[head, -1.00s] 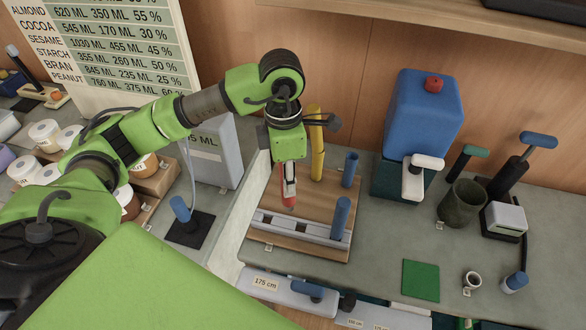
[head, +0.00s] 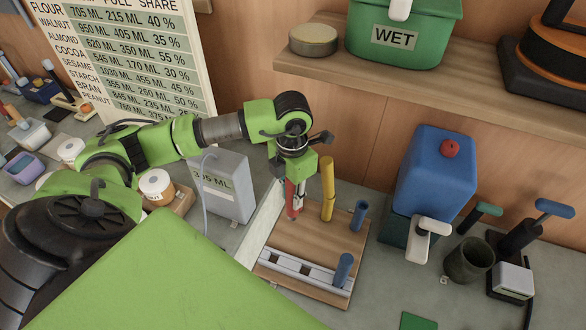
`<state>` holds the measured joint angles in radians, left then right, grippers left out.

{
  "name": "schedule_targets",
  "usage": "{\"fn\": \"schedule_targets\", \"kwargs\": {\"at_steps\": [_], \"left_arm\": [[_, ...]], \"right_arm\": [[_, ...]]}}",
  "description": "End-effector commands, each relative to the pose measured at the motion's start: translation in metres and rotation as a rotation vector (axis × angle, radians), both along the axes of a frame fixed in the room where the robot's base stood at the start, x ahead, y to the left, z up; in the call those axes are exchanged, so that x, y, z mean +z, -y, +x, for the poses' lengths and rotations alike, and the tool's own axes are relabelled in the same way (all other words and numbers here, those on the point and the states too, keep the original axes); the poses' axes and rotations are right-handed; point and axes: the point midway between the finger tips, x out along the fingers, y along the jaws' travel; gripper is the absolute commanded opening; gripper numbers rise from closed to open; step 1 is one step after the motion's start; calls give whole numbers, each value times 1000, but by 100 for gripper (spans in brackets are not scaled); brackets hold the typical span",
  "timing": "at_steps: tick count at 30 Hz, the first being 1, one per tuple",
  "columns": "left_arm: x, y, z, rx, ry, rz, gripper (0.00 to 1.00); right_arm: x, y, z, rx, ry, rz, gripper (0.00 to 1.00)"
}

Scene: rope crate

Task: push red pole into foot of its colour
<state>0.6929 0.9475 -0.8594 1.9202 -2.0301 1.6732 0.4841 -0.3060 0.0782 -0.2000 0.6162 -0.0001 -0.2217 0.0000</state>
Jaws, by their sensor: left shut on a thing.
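My left gripper (head: 297,192) is shut on the red pole (head: 291,202) and holds it roughly upright over the back left of the wooden board (head: 285,225). The red pole's lower end shows below the fingers; its upper part is hidden by the gripper. I cannot tell whether its lower end touches the board. No red foot can be made out. A taller yellow pole (head: 327,190) stands just right of the gripper. A blue pole (head: 359,215) stands at the board's right, and another blue pole (head: 343,270) stands at the pale slotted rail (head: 282,266) in front. My right gripper is not in view.
A grey measuring box (head: 222,190) stands left of the board. A blue dispenser (head: 436,175) with a white tap stands to the right, near a dark cup (head: 468,262). A wooden shelf (head: 450,95) with a green WET bin (head: 400,40) overhangs the back.

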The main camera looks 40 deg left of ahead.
Motion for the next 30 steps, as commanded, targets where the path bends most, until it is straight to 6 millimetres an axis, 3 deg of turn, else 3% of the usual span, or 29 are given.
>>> {"fn": "schedule_targets", "kwargs": {"at_steps": [5,30], "left_arm": [[-1,-2,4,1,2,0,0],[-1,-39,78,0,1,1,0]], "right_arm": [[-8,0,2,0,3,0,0],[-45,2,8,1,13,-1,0]]}}
